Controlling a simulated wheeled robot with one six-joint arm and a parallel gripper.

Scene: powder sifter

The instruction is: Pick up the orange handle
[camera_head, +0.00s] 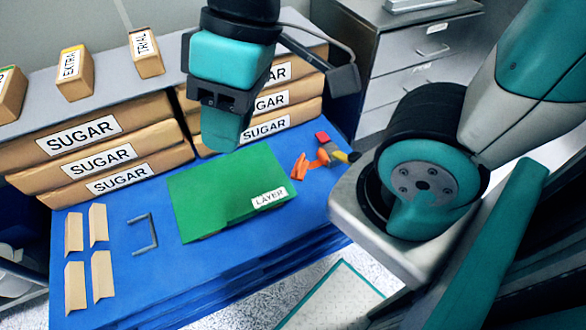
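An orange handle (301,166) lies on the blue table at its right side, in a small cluster with red, grey, yellow and black parts. I cannot tell which of these parts belong to it. My gripper (222,135) hangs at the top centre, teal and black, in front of the sugar boxes. In the picture it is up and to the left of the orange handle, apart from it. Its fingers are seen at an angle that hides the gap between them. I see nothing held in it.
A green board labelled LAYER (225,195) lies mid-table. A grey bracket-shaped handle (144,234) and several tan pieces (75,285) lie left. Stacked sugar boxes (100,160) line the back. Grey drawers (415,60) stand behind right. The blue table (170,285) is bare in front.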

